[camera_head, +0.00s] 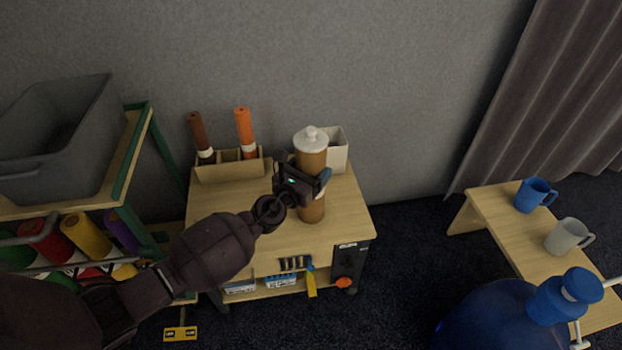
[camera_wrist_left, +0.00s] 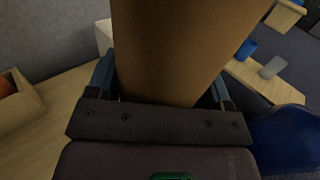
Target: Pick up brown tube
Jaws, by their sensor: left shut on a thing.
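The brown tube (camera_head: 312,160) has a white lid with a knob and stands roughly upright over the right part of the small wooden table. My left gripper (camera_head: 314,178) is shut around its middle. In the left wrist view the tube (camera_wrist_left: 180,45) fills the space between the two blue-grey fingers. I cannot tell whether its lower end touches the tabletop. My right gripper is not in view.
A wooden holder (camera_head: 229,169) with a dark brown roll (camera_head: 200,134) and an orange roll (camera_head: 244,130) stands at the table's back. A white container (camera_head: 337,151) is close behind the tube. A grey bin (camera_head: 55,140) sits on the left rack; mugs stand on the right bench (camera_head: 507,220).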

